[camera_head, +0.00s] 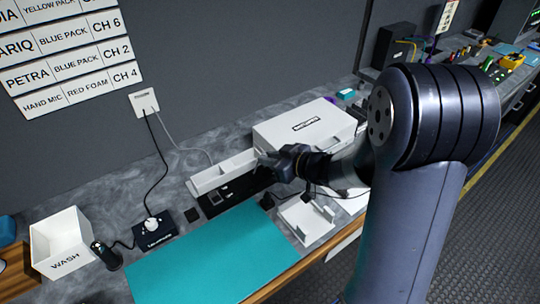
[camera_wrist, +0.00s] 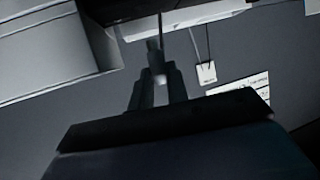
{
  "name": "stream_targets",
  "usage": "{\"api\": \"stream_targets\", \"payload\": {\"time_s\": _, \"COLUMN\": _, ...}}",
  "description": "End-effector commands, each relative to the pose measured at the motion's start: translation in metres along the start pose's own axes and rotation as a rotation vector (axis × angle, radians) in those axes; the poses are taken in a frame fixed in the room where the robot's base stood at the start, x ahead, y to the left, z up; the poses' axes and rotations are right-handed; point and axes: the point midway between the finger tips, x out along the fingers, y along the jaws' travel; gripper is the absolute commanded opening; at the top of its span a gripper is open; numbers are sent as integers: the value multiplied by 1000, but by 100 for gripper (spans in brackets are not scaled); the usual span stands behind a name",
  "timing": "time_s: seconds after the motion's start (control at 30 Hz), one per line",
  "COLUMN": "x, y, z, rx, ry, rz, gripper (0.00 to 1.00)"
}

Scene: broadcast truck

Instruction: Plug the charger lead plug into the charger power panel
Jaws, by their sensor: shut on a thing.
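My gripper (camera_head: 264,160) is in front of the white case, above the back of the bench. A dark labelled box (camera_head: 155,238) bears a white round plug. I cannot tell which is the charger power panel.
A white case (camera_head: 305,132) and a long white tray (camera_head: 222,173) stand near my gripper. A teal mat (camera_head: 205,260) covers the front bench. A white WASH bin (camera_head: 62,240) is at left. A white holder (camera_head: 305,222) stands right of the mat.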

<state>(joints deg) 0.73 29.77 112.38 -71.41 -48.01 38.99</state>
Motion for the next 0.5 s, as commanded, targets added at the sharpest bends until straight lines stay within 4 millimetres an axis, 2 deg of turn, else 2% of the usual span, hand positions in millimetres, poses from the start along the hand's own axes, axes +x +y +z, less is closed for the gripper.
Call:
{"api": "stream_targets", "payload": {"time_s": 0.03, "x": 4, "y": 0, "z": 9, "rx": 1, "ry": 0, "rz": 0, "gripper": 0}}
{"api": "stream_targets", "payload": {"time_s": 0.2, "x": 8, "y": 0, "z": 20, "rx": 2, "ry": 0, "rz": -1, "gripper": 0}}
{"api": "stream_targets", "payload": {"time_s": 0.5, "x": 9, "y": 0, "z": 22, "rx": 0, "ry": 0, "rz": -1, "gripper": 0}}
